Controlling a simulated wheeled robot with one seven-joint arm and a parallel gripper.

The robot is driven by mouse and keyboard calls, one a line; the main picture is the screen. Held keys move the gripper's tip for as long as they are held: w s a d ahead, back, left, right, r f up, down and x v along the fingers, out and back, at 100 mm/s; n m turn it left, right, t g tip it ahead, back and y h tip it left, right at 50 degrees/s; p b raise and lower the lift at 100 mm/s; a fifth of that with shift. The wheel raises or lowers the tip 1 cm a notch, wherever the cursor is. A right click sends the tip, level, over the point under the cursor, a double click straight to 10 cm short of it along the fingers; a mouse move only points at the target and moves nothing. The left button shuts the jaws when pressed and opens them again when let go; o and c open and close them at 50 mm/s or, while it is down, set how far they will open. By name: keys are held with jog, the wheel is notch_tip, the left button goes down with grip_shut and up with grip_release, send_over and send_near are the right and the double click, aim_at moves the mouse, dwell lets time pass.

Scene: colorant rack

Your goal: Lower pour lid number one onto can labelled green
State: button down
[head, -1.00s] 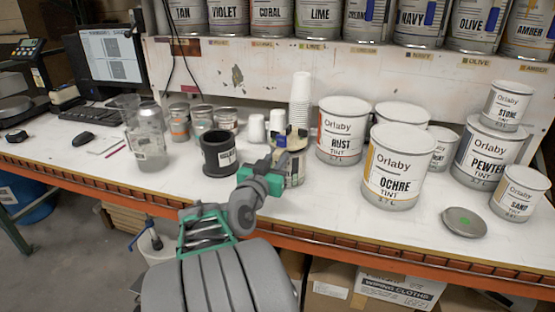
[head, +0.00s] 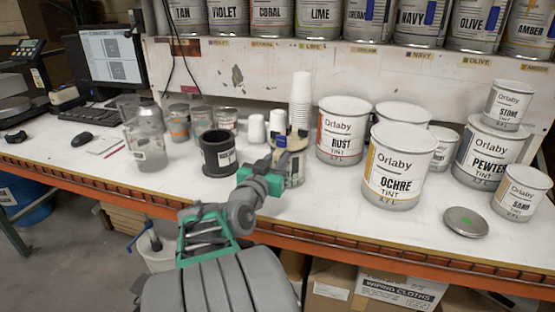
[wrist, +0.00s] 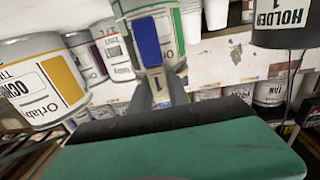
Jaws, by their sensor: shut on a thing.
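Pour lid number one (wrist: 155,60) is grey with a blue part on it and a small "1" mark. It also shows in the head view as a dark piece with a blue spot (head: 281,141). My gripper (wrist: 160,88) is shut on it, and the fingers reach it from the near side. Behind and above it in the wrist view is a can with a green stripe (wrist: 181,28), only partly visible. In the head view this pale can (head: 291,172) is beside my gripper (head: 277,160), with its label hidden. I cannot tell whether lid and can touch.
Cans of rust (head: 341,141) and ochre (head: 393,180) stand to the right. A black holder (head: 218,158) stands left, and white cups (head: 300,98) stand behind. A loose grey lid (head: 466,222) lies near the front edge. The front left bench is mostly clear.

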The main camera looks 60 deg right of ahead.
jog(key=shift+f+b, duration=0.45)
jog(key=shift+b, duration=0.2)
jog(key=c, duration=1.2)
grip_release()
jog(key=shift+o, duration=0.2)
jog(key=a+b, duration=0.1)
jog(key=a, duration=0.6)
jog(key=shift+s+a, duration=0.35)
jog(key=shift+a, duration=0.05)
